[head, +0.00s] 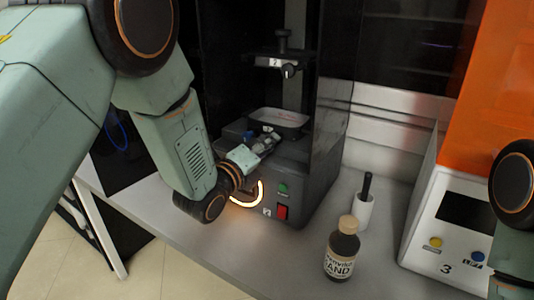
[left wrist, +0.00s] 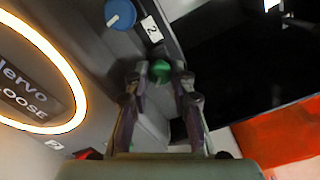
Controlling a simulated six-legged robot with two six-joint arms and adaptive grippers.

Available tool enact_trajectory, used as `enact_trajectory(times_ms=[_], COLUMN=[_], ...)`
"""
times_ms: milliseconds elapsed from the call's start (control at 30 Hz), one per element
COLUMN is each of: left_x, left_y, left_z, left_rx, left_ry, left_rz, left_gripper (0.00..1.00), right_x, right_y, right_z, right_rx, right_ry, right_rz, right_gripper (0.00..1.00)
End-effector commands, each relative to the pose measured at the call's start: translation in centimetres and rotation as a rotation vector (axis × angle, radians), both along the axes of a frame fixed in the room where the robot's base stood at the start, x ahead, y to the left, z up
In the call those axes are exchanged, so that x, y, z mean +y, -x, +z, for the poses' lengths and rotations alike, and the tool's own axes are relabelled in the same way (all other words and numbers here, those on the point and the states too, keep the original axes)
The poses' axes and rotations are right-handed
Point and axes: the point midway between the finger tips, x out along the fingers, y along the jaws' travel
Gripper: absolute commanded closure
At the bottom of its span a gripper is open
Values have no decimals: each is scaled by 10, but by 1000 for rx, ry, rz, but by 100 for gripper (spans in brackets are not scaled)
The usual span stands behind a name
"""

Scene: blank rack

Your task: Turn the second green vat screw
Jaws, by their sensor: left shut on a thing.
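The green vat screw (left wrist: 158,70) shows in the left wrist view between my left gripper's fingertips (left wrist: 160,76). The fingers are closed on it. A blue knob (left wrist: 120,14) and a label "2" (left wrist: 152,29) lie just beyond it. In the head view my left gripper (head: 266,140) reaches over the dark printer base (head: 310,165), at the front of the grey vat (head: 290,118). The green screw is hidden by the gripper there. My right gripper is out of view; only part of my right arm shows at the right edge.
The printer's raised platform (head: 283,62) is above the vat. A green button (head: 283,188) and red switch (head: 282,212) are on the base front. A brown bottle (head: 342,250), a white holder (head: 363,210) with a black handle, and a white machine marked 3 (head: 440,225) stand to the right.

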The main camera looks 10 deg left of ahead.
Motion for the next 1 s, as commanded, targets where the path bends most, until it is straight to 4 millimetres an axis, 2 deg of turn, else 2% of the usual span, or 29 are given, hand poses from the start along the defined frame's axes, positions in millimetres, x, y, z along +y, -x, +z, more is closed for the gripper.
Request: enact_trajectory(times_ms=[33,600,1000], left_x=[0,1,2], left_y=[-1,-1,-1], left_z=[-2,-2,-1], left_rx=[-19,-197,-268], left_ry=[-42,-526,-724], left_rz=[0,2,2], left_gripper=[100,100,100], right_x=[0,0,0], right_y=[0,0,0], right_z=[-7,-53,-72], right_rx=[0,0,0], right_ry=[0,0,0], right_rz=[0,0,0], right_gripper=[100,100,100])
